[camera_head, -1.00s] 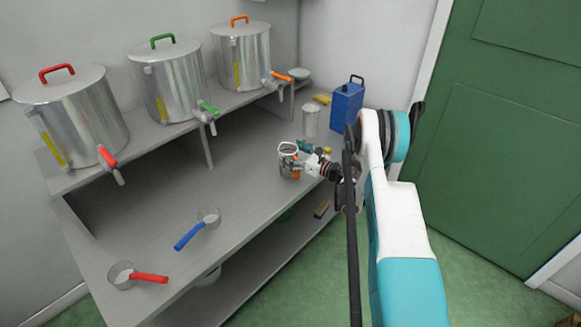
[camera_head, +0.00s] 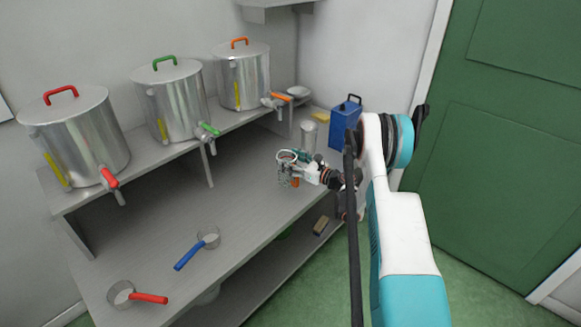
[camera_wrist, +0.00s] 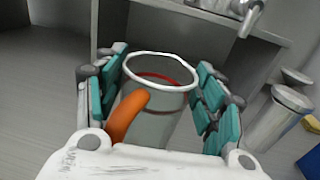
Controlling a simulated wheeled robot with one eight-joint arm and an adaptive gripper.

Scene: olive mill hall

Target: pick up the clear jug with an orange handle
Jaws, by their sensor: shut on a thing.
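The clear jug (camera_head: 284,174) with an orange handle (camera_head: 296,182) is upright at the right part of the grey bench, in front of a metal canister. My gripper (camera_head: 297,163) reaches it from the right and is shut on its body. In the wrist view the jug (camera_wrist: 155,125) stands between the teal finger pads of my gripper (camera_wrist: 160,92), with a pad on each side. Its white rim faces up and its orange handle (camera_wrist: 127,116) points toward my palm. The jug looks slightly above the bench; its base is hard to make out.
Steel vats with red, green (camera_head: 170,100) and orange handles stand on the raised shelf behind. A metal canister (camera_head: 308,137) and blue can (camera_head: 345,125) are close by. The bench middle is clear.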

